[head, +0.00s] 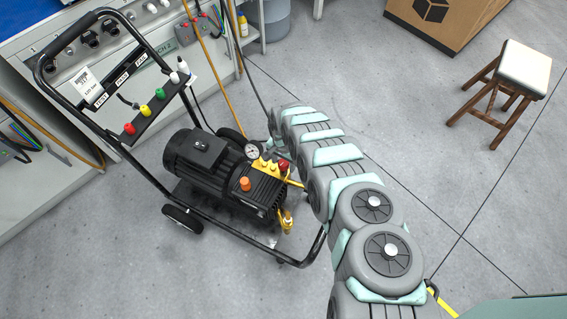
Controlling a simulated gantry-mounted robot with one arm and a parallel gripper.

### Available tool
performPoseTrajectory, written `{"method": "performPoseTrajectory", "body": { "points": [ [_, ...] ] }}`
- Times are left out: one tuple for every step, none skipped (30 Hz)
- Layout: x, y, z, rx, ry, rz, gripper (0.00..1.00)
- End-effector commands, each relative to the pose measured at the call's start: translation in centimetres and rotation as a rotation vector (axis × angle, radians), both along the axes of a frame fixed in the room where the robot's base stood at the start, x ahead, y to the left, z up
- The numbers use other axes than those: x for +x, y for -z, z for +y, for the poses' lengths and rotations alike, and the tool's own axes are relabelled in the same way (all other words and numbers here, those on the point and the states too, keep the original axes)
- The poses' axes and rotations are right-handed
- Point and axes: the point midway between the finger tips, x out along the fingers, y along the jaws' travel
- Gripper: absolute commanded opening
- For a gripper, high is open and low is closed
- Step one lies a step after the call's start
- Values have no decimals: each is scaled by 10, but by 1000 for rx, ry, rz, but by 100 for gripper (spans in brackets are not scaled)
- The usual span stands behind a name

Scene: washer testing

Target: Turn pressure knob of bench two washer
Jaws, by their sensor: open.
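The pressure washer (200,160) has a black tube frame, a motor and a pump, and stands on the floor in front of the bench marked 2 (163,48). A red knob (284,166) sits on the pump's right side, beside yellow caps and a round gauge (252,151). My arm comes up from the bottom right and bends down beyond the pump. My gripper (277,146) is just behind the red knob, open. Its fingers are small and partly hidden, so I cannot tell whether it touches the knob.
Colored nozzles (145,111) sit on the washer's handle panel. An orange cap (245,184) is on the pump. Hoses hang by the bench. A wooden stool (505,90) and a cardboard box (445,20) stand at the upper right. The floor at right is mostly clear.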

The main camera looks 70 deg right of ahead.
Motion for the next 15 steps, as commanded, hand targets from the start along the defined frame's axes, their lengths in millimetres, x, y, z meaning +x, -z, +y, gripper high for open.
{"method": "performPoseTrajectory", "body": {
  "points": [
    [0,0,0,0,0,0,59],
    [0,0,0,0,0,0,59],
    [0,0,0,0,0,0,59],
    [0,0,0,0,0,0,59],
    [0,0,0,0,0,0,59],
    [0,0,0,0,0,0,59],
    [0,0,0,0,0,0,57],
    [0,0,0,0,0,0,55],
    [0,0,0,0,0,0,51],
    [0,0,0,0,0,0,49],
    [0,0,0,0,0,0,46],
    [0,0,0,0,0,0,43],
    [0,0,0,0,0,0,41],
    [0,0,0,0,0,0,38],
    [0,0,0,0,0,0,35]
  ]
}}
